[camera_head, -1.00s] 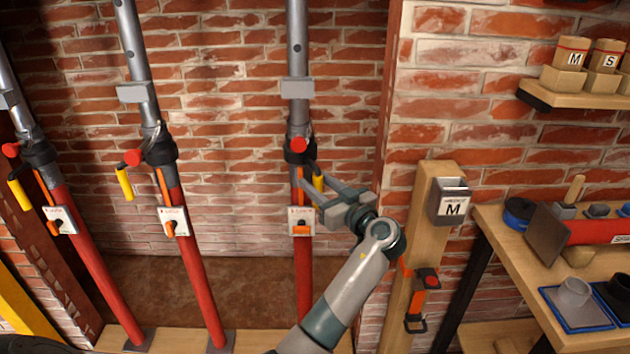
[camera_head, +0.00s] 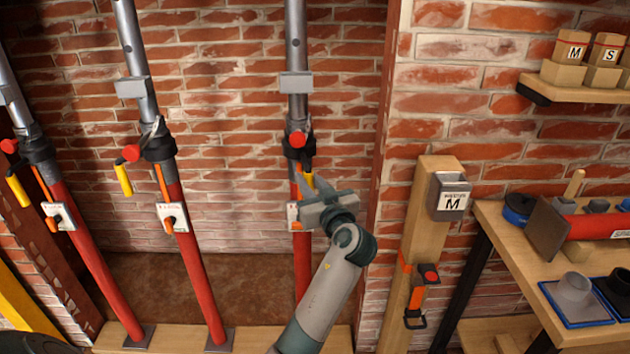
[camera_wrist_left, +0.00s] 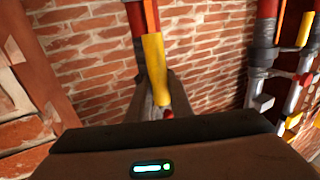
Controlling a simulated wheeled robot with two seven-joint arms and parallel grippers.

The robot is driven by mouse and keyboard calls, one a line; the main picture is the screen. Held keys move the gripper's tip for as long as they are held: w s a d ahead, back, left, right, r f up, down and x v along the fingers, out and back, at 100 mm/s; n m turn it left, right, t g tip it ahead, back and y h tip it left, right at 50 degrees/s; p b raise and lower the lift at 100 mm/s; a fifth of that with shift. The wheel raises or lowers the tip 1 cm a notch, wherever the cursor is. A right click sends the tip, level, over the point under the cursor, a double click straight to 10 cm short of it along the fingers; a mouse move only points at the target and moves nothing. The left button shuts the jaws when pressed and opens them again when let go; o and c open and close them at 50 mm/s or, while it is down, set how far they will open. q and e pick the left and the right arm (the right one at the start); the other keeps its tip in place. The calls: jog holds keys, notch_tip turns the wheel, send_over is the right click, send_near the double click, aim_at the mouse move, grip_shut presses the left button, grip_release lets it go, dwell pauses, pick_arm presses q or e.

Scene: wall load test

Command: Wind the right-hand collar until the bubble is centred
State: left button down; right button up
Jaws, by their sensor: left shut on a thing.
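The right-hand prop has a grey upper tube (camera_head: 296,50) and a red lower tube (camera_head: 302,265). Its dark collar (camera_head: 298,150) carries a red knob (camera_head: 298,139) and a yellow handle (camera_head: 308,180). My left gripper (camera_head: 308,187) is shut on the yellow handle, just below the collar. The wrist view shows the yellow handle (camera_wrist_left: 154,65) between the fingers (camera_wrist_left: 155,98). A white plate with an orange lever (camera_head: 294,224) is partly hidden behind the gripper. I cannot make out the bubble in either view. My right gripper is not in view.
Two similar props with yellow handles (camera_head: 123,179) stand to the left. A cluttered bench (camera_head: 492,217) is at the far right.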

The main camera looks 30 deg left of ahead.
pick_arm(q)
jog(key=shift+s+a+m+t+h, duration=0.35)
jog(key=shift+a+m+t+h, duration=0.05)
jog(key=shift+t, duration=0.1)
jog(key=c, duration=1.6)
grip_release()
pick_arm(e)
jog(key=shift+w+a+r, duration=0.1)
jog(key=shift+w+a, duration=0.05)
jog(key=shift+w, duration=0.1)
pick_arm(q)
jog(key=shift+s+d+f, duration=0.1)
